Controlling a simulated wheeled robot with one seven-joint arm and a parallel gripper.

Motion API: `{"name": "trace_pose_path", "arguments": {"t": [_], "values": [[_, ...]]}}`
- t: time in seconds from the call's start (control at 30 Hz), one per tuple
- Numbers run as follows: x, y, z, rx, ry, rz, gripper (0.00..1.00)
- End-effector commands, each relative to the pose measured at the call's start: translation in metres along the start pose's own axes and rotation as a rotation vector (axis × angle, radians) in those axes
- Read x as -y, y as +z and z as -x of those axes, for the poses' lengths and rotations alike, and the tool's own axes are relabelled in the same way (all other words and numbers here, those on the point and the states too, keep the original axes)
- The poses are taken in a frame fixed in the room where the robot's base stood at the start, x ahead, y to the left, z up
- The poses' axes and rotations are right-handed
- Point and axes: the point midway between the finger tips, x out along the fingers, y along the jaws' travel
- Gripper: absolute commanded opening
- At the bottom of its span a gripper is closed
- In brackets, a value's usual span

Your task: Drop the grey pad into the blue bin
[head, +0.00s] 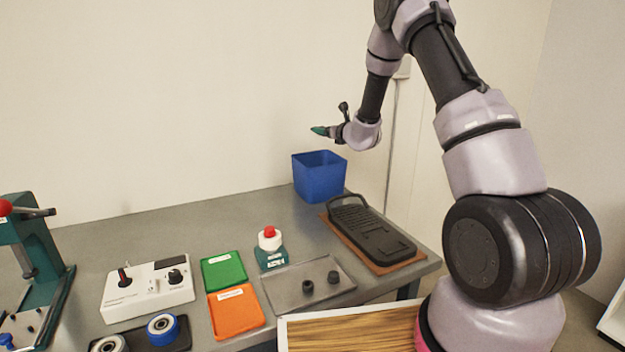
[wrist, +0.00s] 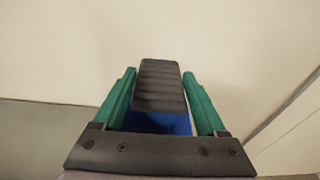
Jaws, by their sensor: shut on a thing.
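The grey pad (wrist: 160,88), dark and ribbed, sits between the green fingers of my gripper (wrist: 159,76) in the wrist view. My gripper is shut on it. In the head view my gripper (head: 319,131) is above the blue bin (head: 320,180), in the air near the wall; the pad cannot be made out there. The bin stands at the back right of the workbench, and its inside is mostly hidden. In the wrist view a part of the blue bin (wrist: 160,122) shows below the pad, between the fingers.
A red-topped button (head: 269,240), green tray (head: 223,271), orange tray (head: 236,309), grey tray (head: 290,290) and white control box (head: 148,290) stand nearer. The bench left of the bin is clear.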

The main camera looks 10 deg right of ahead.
Motion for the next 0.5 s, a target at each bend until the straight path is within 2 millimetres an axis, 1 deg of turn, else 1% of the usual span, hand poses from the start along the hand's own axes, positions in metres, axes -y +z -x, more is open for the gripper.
{"name": "trace_pose_path", "arguments": {"t": [0.03, 0.3, 0.5], "values": [[0.000, -0.008, -0.001, -0.004, 0.000, -0.001, 0.00], [0.000, -0.037, -0.005, -0.002, 0.001, -0.001, 0.00], [0.000, -0.044, -0.006, 0.000, 0.001, 0.001, 0.00]]}}
